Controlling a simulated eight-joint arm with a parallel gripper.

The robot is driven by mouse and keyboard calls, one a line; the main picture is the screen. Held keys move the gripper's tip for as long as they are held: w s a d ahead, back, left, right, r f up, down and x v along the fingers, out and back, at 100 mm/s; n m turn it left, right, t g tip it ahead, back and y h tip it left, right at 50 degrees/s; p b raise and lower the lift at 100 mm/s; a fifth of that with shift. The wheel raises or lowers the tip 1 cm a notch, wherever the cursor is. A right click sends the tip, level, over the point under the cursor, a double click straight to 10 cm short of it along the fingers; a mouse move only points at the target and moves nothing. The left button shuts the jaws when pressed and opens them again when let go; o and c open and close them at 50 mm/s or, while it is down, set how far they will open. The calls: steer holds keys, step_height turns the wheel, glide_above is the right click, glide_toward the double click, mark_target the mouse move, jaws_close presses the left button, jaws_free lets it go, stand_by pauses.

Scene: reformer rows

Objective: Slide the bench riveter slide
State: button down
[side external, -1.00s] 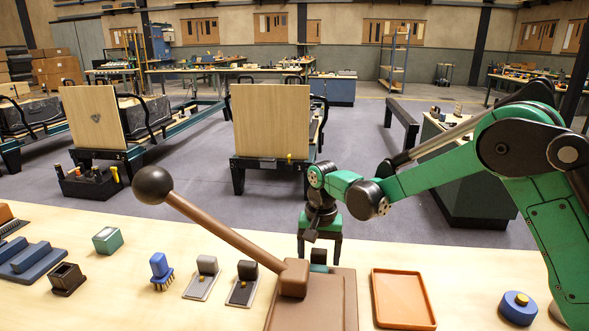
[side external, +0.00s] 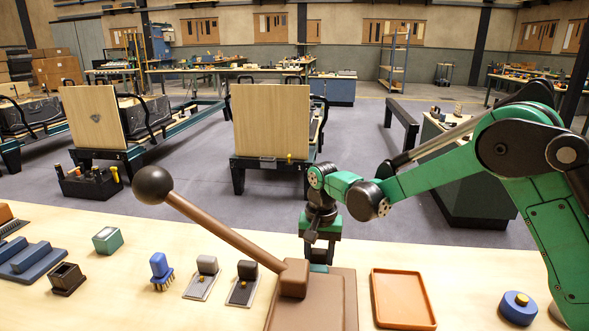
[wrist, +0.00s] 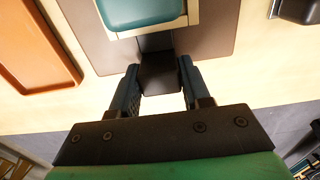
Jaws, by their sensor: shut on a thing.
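The bench riveter has a brown base (side external: 325,300) and a long brown lever (side external: 225,228) with a dark ball knob (side external: 153,185) pointing up to the left. In the wrist view, its teal slide (wrist: 140,12) sits at the top, with a dark block (wrist: 160,76) at its near end. My gripper (wrist: 160,80) is shut on this dark block, one finger at each side. In the side view, my gripper (side external: 320,258) is low behind the lever's pivot block, at the far edge of the base. The slide is mostly hidden there.
An orange-brown tray (side external: 402,298) lies close to the right of the base. A blue round part (side external: 517,307) is farther right. Left of the base are two small metal-plated parts (side external: 243,284), a blue brush (side external: 161,271) and several blocks. The tabletop's far edge lies just behind my gripper.

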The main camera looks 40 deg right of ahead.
mark_target(318, 266)
stand_by(0.9)
steer(key=s+a, duration=0.2)
steer(key=shift+s+a, duration=0.3)
steer(key=shift+a, duration=0.05)
steer(key=shift+c, duration=2)
jaws_free()
steer(key=shift+r, duration=0.1)
steer(key=shift+r, duration=2.75)
